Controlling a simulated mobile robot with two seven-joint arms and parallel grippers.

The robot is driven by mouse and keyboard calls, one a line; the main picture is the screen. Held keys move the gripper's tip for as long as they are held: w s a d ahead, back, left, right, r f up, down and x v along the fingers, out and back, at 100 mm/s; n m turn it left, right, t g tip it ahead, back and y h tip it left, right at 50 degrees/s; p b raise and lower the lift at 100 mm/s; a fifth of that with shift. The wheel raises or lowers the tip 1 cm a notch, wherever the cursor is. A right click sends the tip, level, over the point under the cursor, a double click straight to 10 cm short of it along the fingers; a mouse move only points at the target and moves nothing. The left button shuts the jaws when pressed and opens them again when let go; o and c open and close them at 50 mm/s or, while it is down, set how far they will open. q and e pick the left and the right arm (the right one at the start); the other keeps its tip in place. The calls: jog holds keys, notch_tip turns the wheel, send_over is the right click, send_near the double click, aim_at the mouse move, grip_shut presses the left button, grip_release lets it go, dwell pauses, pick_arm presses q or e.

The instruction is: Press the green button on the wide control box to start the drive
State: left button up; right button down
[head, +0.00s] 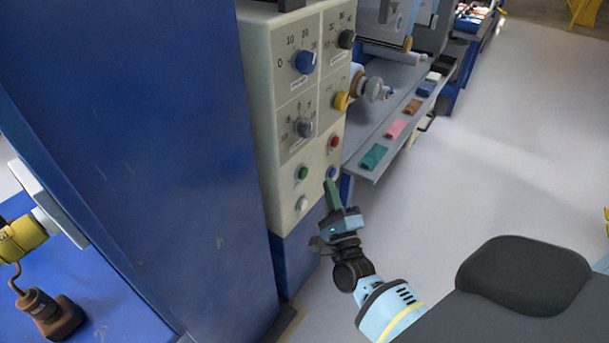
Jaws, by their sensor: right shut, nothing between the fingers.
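The wide control box (268,95) is cream-coloured, with knobs and buttons on its front panel. The green button (303,173) is low on the panel's left side. A red button (334,142), a blue button (332,172) and a white button (302,203) are near it. My right gripper (331,187) is shut and empty, its fingertips close to the panel just below the blue button, right of and slightly lower than the green one. I cannot tell whether the tips touch the panel. My left gripper is not in view.
A tall blue cabinet wall (160,130) stands left of the box. A grey shelf (385,140) with coloured pieces juts out to the right. A yellow and brown device (45,310) is at far left. The grey floor (500,140) on the right is clear.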

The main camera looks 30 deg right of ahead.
aim_at(304, 173)
jog(key=w, duration=0.1)
jog(key=w+a+b, duration=0.1)
jog(key=w, duration=0.1)
jog(key=shift+w+a, duration=0.2)
jog(key=shift+a, duration=0.05)
dwell(0.4)
dwell(0.7)
dwell(0.8)
jog(key=shift+w, duration=0.15)
jog(key=shift+w+a+b, duration=0.15)
jog(key=shift+w+b, duration=0.1)
jog(key=shift+b, duration=0.15)
dwell(0.3)
